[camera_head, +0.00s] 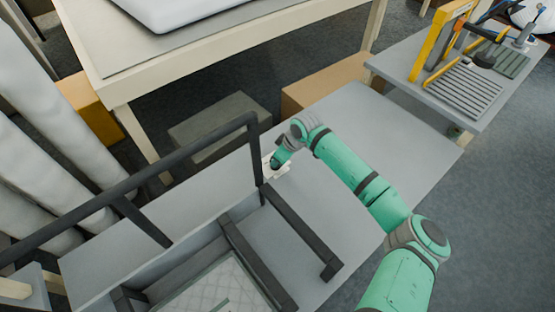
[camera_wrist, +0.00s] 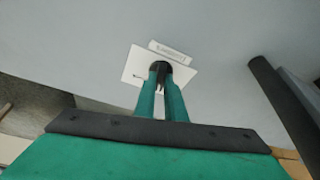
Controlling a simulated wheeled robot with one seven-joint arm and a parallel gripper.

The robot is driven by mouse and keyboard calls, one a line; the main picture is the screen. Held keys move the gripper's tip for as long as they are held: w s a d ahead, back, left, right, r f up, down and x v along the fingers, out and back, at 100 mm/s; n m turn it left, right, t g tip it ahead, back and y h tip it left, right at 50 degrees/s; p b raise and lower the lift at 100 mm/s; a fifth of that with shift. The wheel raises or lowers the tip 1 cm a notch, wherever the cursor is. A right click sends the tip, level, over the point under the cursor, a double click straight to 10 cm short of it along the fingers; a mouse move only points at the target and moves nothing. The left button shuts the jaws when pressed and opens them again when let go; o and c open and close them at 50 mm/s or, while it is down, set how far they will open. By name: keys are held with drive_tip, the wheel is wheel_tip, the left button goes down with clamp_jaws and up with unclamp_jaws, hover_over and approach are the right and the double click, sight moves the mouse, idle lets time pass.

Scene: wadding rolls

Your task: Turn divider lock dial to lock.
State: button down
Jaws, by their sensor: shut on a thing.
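In the wrist view my gripper (camera_wrist: 160,78) is shut on a small dark dial (camera_wrist: 160,67), which its fingers largely hide. The dial sits on a white square plate (camera_wrist: 134,72) on a grey surface. A white label strip (camera_wrist: 170,52) with small dark print lies beside the plate. In the head view my gripper (camera_head: 276,165) reaches down to the plate (camera_head: 283,168), just right of the upright post of a dark frame. The dial cannot be made out there, and I cannot tell which way it points.
A dark frame (camera_head: 255,150) stands close left of my gripper; its bar (camera_wrist: 280,100) shows in the wrist view. Dark rails and a quilted pad (camera_head: 215,285) lie at lower left. A side table (camera_head: 440,75) carries a yellow-framed tool. The grey tabletop (camera_head: 400,140) is clear at right.

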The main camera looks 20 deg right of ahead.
drive_tip(key=m, duration=0.2)
drive_tip(key=m+h, duration=0.1)
drive_tip(key=m, duration=0.1)
drive_tip(key=m+t+h, duration=0.1)
drive_tip(key=m, duration=0.1)
drive_tip(key=shift+a+r, duration=0.1)
drive_tip(key=shift+a, duration=0.2)
drive_tip(key=m+h, duration=0.2)
drive_tip(key=m, duration=0.3)
drive_tip(key=shift+m, duration=0.3)
drive_tip(key=c, duration=1.8)
unclamp_jaws()
drive_tip(key=shift+w+a, duration=0.1)
